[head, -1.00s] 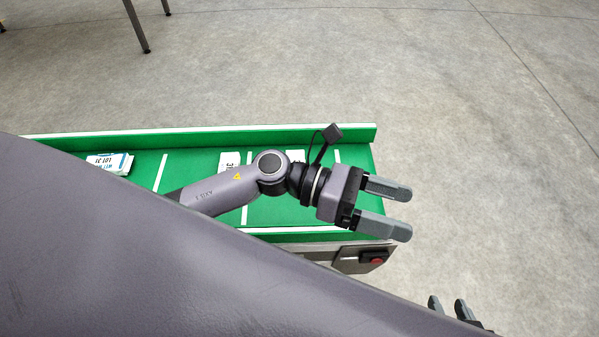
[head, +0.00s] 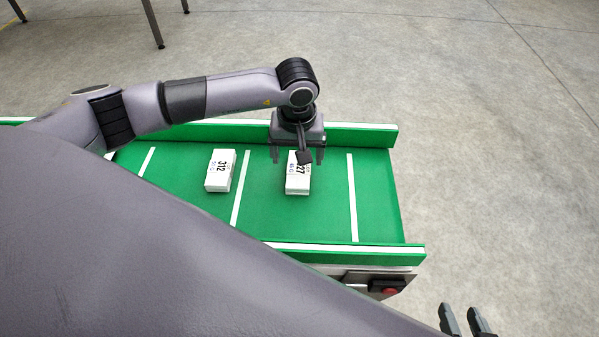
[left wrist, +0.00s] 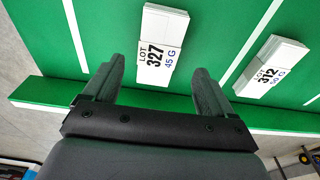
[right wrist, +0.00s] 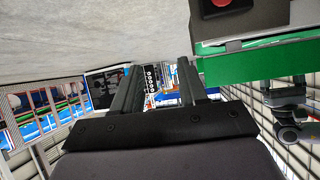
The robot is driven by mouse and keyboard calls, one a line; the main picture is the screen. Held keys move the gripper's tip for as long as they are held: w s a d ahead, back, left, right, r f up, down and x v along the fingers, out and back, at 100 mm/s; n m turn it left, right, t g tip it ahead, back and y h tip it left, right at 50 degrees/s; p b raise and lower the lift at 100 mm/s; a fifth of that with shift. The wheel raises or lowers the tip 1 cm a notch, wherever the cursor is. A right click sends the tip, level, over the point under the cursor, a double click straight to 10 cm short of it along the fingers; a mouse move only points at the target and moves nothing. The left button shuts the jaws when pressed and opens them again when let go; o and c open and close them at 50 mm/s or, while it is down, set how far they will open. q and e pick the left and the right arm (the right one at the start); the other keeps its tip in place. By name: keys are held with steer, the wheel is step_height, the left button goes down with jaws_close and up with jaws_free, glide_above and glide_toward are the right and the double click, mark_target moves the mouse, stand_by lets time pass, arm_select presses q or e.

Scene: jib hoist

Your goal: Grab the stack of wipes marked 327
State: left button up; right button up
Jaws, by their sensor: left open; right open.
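The white stack of wipes marked 327 (head: 296,184) lies on the green conveyor belt, partly covered by my left gripper in the head view. In the left wrist view the 327 stack (left wrist: 163,38) reads "LOT 327 45 G" and lies beyond the fingertips, between their lines. My left gripper (head: 298,155) is open and empty, above the far side of the belt. It also shows in the left wrist view (left wrist: 158,75). My right gripper (head: 467,312) is open and empty, off the belt at the lower right; it also shows in the right wrist view (right wrist: 157,75).
A similar stack marked 312 (head: 220,170) lies left of the 327 stack, beyond a white belt line. Green side rails (head: 360,135) edge the belt (head: 325,220). A red button box (head: 388,287) sits below the near rail. Table legs stand at the back left.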

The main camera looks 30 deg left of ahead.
mark_target(299, 169)
arm_select(q)
steer(key=f, duration=0.2)
steer(key=f+b, duration=0.1)
steer(key=f, duration=0.1)
steer(key=shift+w+d+f, duration=0.1)
steer(key=shift+w+f, duration=0.1)
steer(key=shift+f, duration=0.2)
steer(key=c, duration=1.2)
steer(key=shift+o, duration=0.2)
steer(key=shift+r, duration=0.15)
